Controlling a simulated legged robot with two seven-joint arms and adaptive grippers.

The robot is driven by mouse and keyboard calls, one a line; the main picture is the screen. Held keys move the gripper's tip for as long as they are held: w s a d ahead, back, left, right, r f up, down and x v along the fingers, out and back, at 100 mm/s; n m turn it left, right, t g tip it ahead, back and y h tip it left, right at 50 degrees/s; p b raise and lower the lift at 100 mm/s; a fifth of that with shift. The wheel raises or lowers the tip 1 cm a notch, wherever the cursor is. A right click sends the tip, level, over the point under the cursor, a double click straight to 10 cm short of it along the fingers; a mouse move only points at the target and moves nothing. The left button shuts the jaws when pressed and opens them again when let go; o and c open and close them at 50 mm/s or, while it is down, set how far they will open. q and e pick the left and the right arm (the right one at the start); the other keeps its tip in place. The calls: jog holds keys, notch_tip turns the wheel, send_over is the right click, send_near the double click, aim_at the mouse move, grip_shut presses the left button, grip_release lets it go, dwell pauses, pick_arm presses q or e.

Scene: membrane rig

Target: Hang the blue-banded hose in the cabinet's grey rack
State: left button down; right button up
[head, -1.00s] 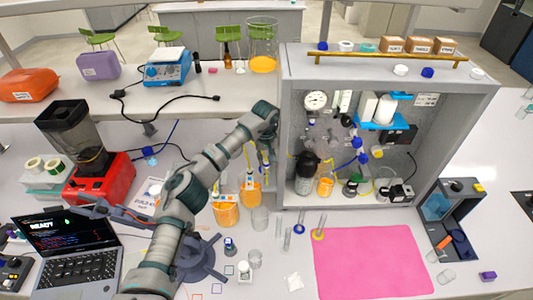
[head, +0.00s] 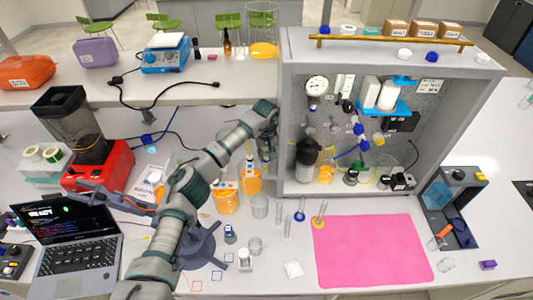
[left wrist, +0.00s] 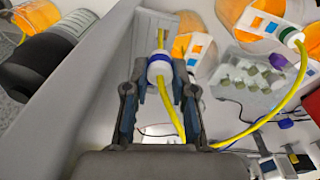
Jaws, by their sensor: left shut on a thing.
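My left gripper (left wrist: 160,88) is shut on the blue-banded hose (left wrist: 159,66), at its white end piece with the dark blue band. Its yellow tube runs down between the fingers and curves right. In the head view the left gripper (head: 266,150) is beside the left wall of the grey cabinet (head: 284,120), small and partly hidden by its own arm. In the left wrist view a grey ridged piece (left wrist: 152,28) lies behind the held end; I cannot tell whether it is the rack. A green-banded hose end (left wrist: 291,37) is at the upper right. My right gripper is out of view.
Orange beakers (head: 226,201) stand left of the cabinet, close to my arm. Inside the cabinet are a dark bottle (head: 308,165), an orange beaker (head: 325,175) and tubing. A pink mat (head: 370,250) lies clear in front. A laptop (head: 62,240) is at the left.

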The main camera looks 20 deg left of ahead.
pick_arm(q)
jog(key=shift+f+b, duration=1.45)
jog(key=shift+f, duration=1.5)
jog(key=c, duration=0.9)
grip_release()
jog(key=r, duration=1.1)
jog(key=shift+s+r, duration=0.35)
jog(key=shift+r, duration=0.05)
